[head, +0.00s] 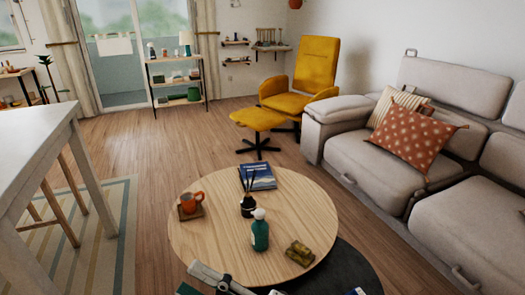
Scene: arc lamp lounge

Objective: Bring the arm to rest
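My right gripper (224,284) shows only in part at the bottom edge of the head view, a light grey and black shape over the near edge of the round wooden table (205,240). Its fingertips are not clear, so I cannot tell whether it is open or shut, or whether it holds anything. My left gripper is not in view.
On the round table are an orange mug (187,204) on a coaster, a blue book (258,177), a dark reed diffuser (247,207), a green bottle (260,234) and an olive-gold object (299,252). A grey sofa (350,155) stands right, a white table (30,150) left.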

